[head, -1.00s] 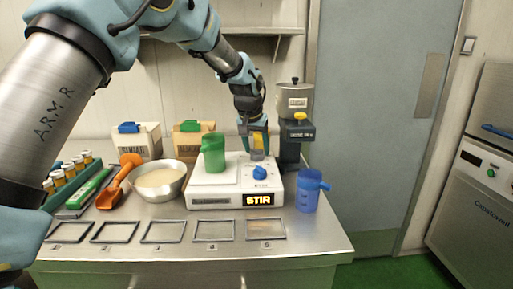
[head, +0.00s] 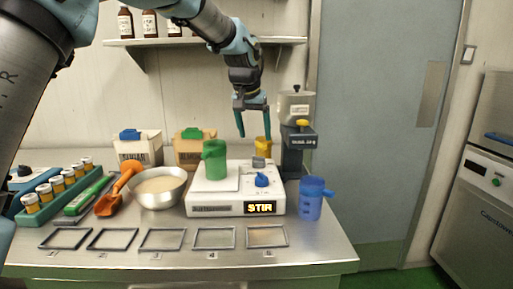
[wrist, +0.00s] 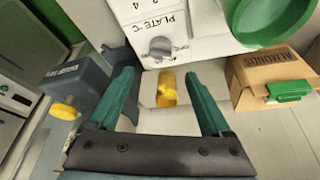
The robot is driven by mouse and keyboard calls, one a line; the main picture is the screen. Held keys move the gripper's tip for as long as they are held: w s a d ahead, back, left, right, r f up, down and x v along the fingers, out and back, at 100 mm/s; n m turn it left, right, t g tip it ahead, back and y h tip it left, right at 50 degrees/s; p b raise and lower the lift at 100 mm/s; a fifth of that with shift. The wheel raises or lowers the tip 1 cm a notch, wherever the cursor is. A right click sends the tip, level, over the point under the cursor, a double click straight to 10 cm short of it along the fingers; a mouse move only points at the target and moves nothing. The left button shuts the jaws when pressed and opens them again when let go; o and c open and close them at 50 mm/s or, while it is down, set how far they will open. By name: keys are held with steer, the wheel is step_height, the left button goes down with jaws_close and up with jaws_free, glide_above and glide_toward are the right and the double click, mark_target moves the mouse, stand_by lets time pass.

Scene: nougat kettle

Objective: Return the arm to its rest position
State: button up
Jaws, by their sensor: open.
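My gripper (head: 254,120) is open and empty. In the head view that yellow container (head: 263,147) stands behind the hot plate, below my fingers.
A dark dispenser (head: 293,150) with a grey pot stands right of my gripper. A blue jug (head: 312,198) is near the bench's right end. Cartons (head: 195,150), a bowl (head: 158,188) and an orange scoop (head: 118,190) stand left. A shelf (head: 130,42) with bottles is above.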

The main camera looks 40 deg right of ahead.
steer(key=shift+v, duration=0.8)
steer(key=w+a+n+t, duration=0.1)
steer(key=w+a+n, duration=0.3)
steer(key=w+a, duration=0.8)
steer(key=s+a+f+n+y, duration=0.1)
steer(key=a+f, duration=0.2)
steer(key=a, duration=0.7)
steer(key=s+a+f+n+y, duration=0.1)
steer(key=a+f, duration=0.3)
steer(key=a, duration=0.7)
steer(key=s+a+f+n+y, duration=0.1)
steer(key=a+f, duration=0.3)
steer(key=a, duration=0.6)
steer(key=shift+a+f+n+g, duration=0.1)
steer(key=shift+a+n+g, duration=0.25)
steer(key=shift+n, duration=0.55)
steer(key=s+a+f+n, duration=0.2)
steer(key=s+a+f, duration=0.2)
steer(key=s+a, duration=0.5)
steer(key=shift+s+a+f+g+y, duration=0.15)
steer(key=shift+a+f+g+y, duration=0.25)
steer(key=shift+a, duration=0.85)
